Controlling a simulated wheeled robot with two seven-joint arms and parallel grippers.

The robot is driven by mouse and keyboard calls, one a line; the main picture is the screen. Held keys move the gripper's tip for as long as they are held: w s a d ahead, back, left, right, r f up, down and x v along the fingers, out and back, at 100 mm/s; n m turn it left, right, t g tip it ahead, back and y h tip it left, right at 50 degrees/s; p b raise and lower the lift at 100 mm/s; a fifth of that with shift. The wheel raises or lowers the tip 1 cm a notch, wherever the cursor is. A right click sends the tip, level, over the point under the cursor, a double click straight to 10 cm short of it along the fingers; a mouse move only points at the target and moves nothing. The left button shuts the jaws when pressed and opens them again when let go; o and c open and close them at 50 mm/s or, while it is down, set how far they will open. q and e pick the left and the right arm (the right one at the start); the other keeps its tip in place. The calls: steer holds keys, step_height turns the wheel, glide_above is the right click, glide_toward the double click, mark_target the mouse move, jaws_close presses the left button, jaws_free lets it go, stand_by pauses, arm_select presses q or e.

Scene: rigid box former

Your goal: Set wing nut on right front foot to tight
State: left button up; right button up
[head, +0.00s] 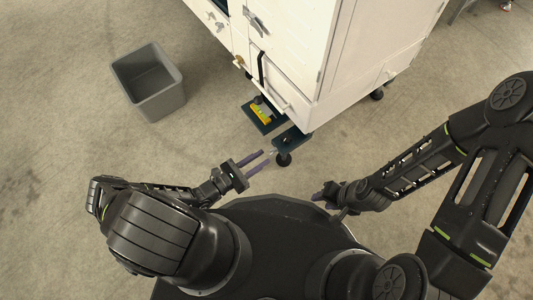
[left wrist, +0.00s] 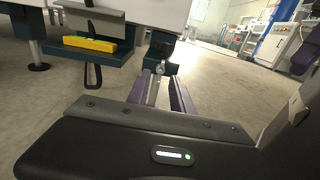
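The machine's near-corner foot (head: 284,159) is a dark round pad below a dark green bracket (head: 290,137). A small silver wing nut (left wrist: 161,69) shows at this foot in the left wrist view, just beyond my fingertips. My left gripper (head: 267,156) points at the foot from the left, its two purple fingers parallel with a gap between them. In the left wrist view the left gripper (left wrist: 160,82) is open, its fingers on either side of the line to the wing nut. Contact cannot be told. My right gripper (head: 318,198) is to the right, clear of the foot; its finger gap is unclear.
The white machine cabinet (head: 292,50) stands above the foot. A yellow block (head: 262,113) sits on another green bracket and also shows in the left wrist view (left wrist: 89,44). A grey open bin (head: 150,85) stands on the floor at left. Floor around the foot is clear.

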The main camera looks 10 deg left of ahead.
arm_select(q)
steer(key=v, duration=0.4)
steer(key=shift+r+p, duration=0.1)
steer(key=shift+p, duration=0.2)
